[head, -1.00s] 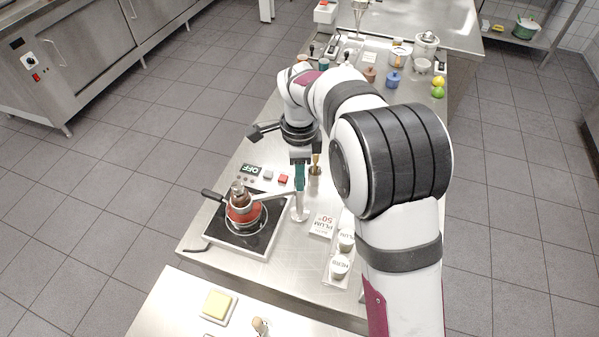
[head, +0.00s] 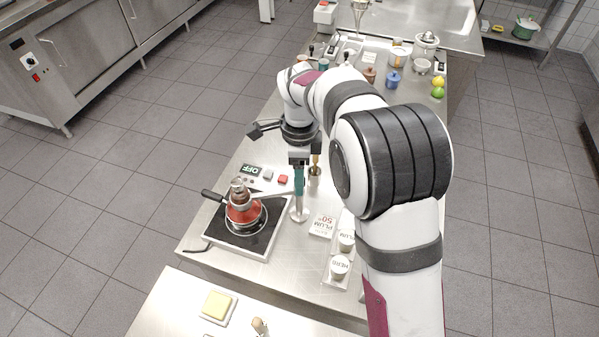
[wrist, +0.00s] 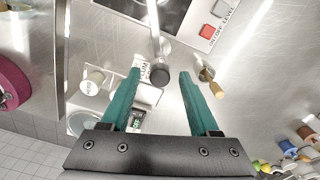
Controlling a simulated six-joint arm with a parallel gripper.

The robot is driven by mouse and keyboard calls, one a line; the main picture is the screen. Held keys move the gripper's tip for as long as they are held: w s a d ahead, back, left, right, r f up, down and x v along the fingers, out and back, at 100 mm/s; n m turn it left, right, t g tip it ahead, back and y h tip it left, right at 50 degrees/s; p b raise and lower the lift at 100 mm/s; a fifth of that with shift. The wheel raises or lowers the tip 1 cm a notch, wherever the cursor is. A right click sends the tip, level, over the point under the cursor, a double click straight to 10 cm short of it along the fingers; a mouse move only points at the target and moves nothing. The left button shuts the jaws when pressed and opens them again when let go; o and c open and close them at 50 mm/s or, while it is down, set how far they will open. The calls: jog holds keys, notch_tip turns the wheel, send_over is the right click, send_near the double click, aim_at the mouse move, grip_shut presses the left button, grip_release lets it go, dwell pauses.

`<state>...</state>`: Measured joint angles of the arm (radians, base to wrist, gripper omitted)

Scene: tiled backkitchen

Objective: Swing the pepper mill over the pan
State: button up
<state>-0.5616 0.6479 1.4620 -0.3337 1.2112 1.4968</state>
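The brown and silver pepper mill (head: 239,190) appears in the head view over the pan (head: 244,214), which has red contents and a black handle. The pan stands on the black hotplate (head: 262,245). A pale bar (head: 272,194) runs from a metal post (head: 298,208) toward the mill; how it joins the mill is unclear. My gripper (head: 299,188) is above the post. In the wrist view, the teal fingers of my gripper (wrist: 160,73) are spread, with a dark round knob (wrist: 159,75) between and beyond them. The mill is out of the wrist view.
A cup with a wooden-handled tool (head: 315,172) stands just right of my gripper. White jars (head: 339,268) and a price card (head: 323,225) stand near the post. Pots and fruit fill the far counter.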

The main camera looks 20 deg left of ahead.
notch_tip(320, 180, up, 16)
dwell(0.4)
jog(key=shift+f, duration=0.1)
jog(key=s+d+r+n, duration=0.1)
jog(key=s+d+n, duration=0.1)
jog(key=s+d, duration=0.3)
jog(key=s+d+n, duration=0.2)
jog(key=s+d, duration=0.1)
jog(key=d, duration=0.5)
jog(key=s+d+f+n+y, duration=0.1)
jog(key=s+d+f, duration=0.3)
jog(key=s, duration=0.5)
jog(key=s+d+f+n, duration=0.4)
jog(key=s, duration=0.5)
jog(key=shift+f+y, duration=0.4)
